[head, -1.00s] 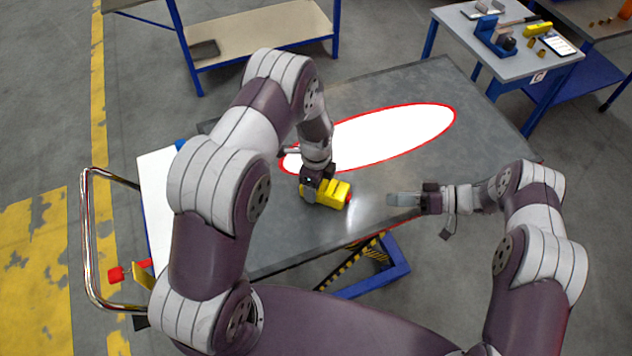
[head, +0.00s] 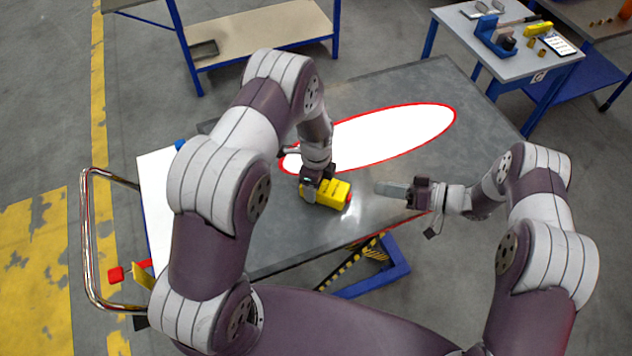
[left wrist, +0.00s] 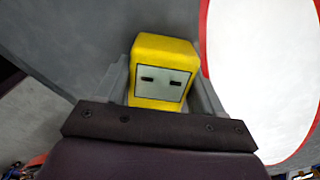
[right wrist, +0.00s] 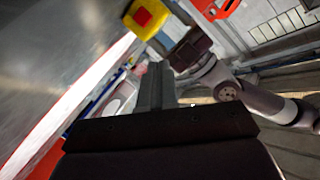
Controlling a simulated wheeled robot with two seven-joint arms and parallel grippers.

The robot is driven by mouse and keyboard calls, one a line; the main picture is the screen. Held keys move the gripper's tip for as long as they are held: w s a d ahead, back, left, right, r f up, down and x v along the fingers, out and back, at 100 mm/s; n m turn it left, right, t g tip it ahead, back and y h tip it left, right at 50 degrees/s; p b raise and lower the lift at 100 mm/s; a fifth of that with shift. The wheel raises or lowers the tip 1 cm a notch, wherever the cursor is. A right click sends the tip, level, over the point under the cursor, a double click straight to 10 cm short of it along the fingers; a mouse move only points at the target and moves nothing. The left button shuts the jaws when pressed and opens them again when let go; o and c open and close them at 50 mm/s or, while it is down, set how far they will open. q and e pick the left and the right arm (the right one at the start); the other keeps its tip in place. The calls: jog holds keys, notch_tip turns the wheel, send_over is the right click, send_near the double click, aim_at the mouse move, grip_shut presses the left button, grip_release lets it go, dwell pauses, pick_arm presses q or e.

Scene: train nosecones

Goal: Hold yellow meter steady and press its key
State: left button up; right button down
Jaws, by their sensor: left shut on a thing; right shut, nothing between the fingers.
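The yellow meter (head: 337,194) lies on the grey table, and my left gripper (head: 311,190) is shut on it from above. In the left wrist view the meter (left wrist: 168,52) sits between the two fingers, its pale display with two dark marks facing the camera. A red key (head: 349,197) is on the meter's right end. In the right wrist view the red key (right wrist: 143,16) shows on the meter's yellow end face, near the top edge. My right gripper (head: 378,187) is shut and empty, to the right of the meter, pointing toward the key with a gap between.
The grey tabletop (head: 420,160) carries a white oval with a red border (head: 400,132) behind the meter. A side table (head: 510,65) with several tools stands at the back right. A blue-framed shelf (head: 260,45) stands at the back. The tabletop around the meter is otherwise clear.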

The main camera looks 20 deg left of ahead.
aim_at(394, 224)
pick_arm(q)
jog(key=shift+s+a, duration=0.1)
pick_arm(e)
jog(key=t+h, duration=0.1)
jog(key=s+f+t+h, duration=0.1)
jog(key=t, duration=0.1)
jog(key=s+d+f+m+t+h, duration=0.1)
jog(key=shift+f+t, duration=0.15)
jog(key=shift+t, duration=0.25)
jog(key=d+f+h, duration=0.1)
jog(key=s+d+f+h, duration=0.1)
jog(key=d+f+n+t+h, duration=0.1)
jog(key=shift+s+d+f, duration=0.15)
jog(key=shift+s, duration=0.15)
jog(key=shift+w+d+f+n+h, duration=0.1)
jog(key=shift+d+f+n+h, duration=0.1)
jog(key=shift+n+h, duration=0.15)
jog(key=shift+a+n, duration=0.2)
jog(key=shift+n, duration=0.15)
jog(key=a, duration=0.5)
jog(key=w+a, duration=0.1)
jog(key=a, duration=0.2)
jog(key=shift+a, duration=0.2)
